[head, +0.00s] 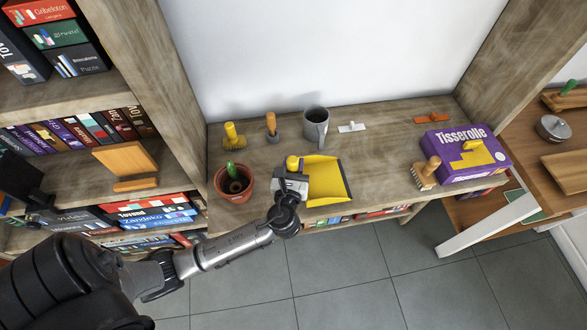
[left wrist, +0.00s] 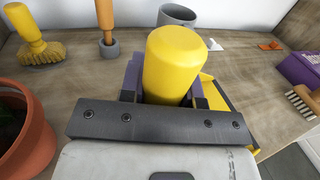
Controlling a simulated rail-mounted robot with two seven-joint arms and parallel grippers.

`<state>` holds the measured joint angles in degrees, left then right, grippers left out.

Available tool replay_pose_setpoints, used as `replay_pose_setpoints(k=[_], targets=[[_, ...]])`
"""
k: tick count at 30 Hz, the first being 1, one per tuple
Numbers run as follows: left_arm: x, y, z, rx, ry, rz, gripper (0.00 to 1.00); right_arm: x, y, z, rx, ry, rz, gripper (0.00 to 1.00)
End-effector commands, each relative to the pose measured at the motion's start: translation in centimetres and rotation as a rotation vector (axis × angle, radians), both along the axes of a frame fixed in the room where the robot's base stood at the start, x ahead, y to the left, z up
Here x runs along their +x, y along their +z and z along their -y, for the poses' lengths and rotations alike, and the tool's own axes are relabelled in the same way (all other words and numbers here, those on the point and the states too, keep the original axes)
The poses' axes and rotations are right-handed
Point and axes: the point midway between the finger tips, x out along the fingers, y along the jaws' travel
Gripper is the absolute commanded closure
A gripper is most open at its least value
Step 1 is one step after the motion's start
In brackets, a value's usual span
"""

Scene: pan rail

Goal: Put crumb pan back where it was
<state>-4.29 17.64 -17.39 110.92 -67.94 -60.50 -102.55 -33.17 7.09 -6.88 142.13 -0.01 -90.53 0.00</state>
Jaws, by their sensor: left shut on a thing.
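The yellow crumb pan (head: 327,179) is at the front edge of the wooden shelf top, its wide dark-rimmed end to the right of my gripper. My left gripper (head: 291,180) is shut on its rounded yellow handle (left wrist: 176,60), which stands up between the fingers in the left wrist view. I cannot tell whether the pan touches the shelf. A white holder plate (head: 352,127) and an orange holder plate (head: 431,118) lie empty toward the back of the shelf top. My right gripper is not in view.
A potted cactus (head: 232,184) stands left of my gripper. Behind are a yellow brush (head: 233,136), a wooden-handled tool (head: 271,127) and a grey mug (head: 316,127). A brush (head: 426,172) and purple Tisserolle box (head: 465,152) stand right. The shelf's middle right is clear.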

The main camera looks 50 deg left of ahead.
Motion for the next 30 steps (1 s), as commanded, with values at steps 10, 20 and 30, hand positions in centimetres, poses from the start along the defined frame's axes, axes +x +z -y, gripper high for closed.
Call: replay_pose_setpoints(k=[10,20,30], targets=[[0.0,-2.5,0.0,0.001,0.0,0.001,1.0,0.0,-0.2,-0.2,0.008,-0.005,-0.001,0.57],[0.0,-2.7,0.0,0.001,0.001,-0.001,0.68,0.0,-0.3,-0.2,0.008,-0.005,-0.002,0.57],[0.0,-2.7,0.0,0.001,0.001,-0.001,0.44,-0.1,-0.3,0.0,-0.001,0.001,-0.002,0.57]])
